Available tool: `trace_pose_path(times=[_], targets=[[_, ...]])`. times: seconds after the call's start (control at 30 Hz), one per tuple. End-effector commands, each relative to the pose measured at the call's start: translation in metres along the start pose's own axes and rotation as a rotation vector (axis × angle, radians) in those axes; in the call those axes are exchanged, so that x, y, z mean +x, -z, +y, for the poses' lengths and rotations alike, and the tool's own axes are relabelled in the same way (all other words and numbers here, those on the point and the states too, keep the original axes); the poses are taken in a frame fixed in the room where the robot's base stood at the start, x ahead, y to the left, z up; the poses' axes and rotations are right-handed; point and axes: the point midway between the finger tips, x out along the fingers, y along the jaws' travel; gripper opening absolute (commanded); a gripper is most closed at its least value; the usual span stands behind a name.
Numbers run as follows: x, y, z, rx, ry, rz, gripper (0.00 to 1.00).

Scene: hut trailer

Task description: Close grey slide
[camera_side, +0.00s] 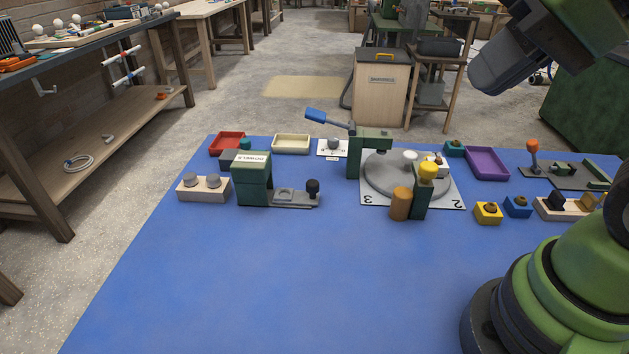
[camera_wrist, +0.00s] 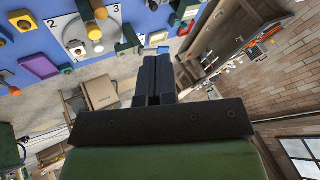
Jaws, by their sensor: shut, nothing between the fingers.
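The grey slide (camera_side: 288,198) lies flat on the blue table and sticks out to the right from under a green housing (camera_side: 252,183). It has a round recess and a black knob (camera_side: 313,187) at its right end. In the wrist view the housing (camera_wrist: 187,8) is at the top edge, partly cut off, and I cannot make out the slide there. My gripper (camera_wrist: 157,62) shows in the wrist view with its dark fingers together and empty. It is well apart from the slide. The fingertips are not clearly seen in the side view.
Red (camera_side: 227,143) and cream (camera_side: 291,143) trays lie behind. The blue table (camera_side: 250,275) in front is clear.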

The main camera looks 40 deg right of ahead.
Motion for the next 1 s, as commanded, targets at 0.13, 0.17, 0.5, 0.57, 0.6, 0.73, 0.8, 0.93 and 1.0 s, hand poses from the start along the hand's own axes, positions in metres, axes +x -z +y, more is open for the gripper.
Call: trace_pose_path(times=[0.13,0.17,0.5,0.57,0.6,0.73,0.8,0.93,1.0], targets=[[0.024,0.038,-0.012,0.262,-0.043,-0.077,0.0],[0.03,0.047,-0.014,0.323,-0.054,-0.091,0.0],[0.14,0.122,-0.003,1.01,-0.202,-0.227,0.0],[0.164,0.129,0.005,1.129,-0.235,-0.245,0.0],[0.18,0.133,0.011,1.207,-0.256,-0.256,0.0],[0.225,0.138,0.03,1.423,-0.321,-0.283,0.0],[0.242,0.138,0.039,1.507,-0.349,-0.291,0.0],[0.262,0.137,0.049,1.603,-0.379,-0.299,0.0],[0.267,0.136,0.052,1.624,-0.385,-0.3,0.0]])
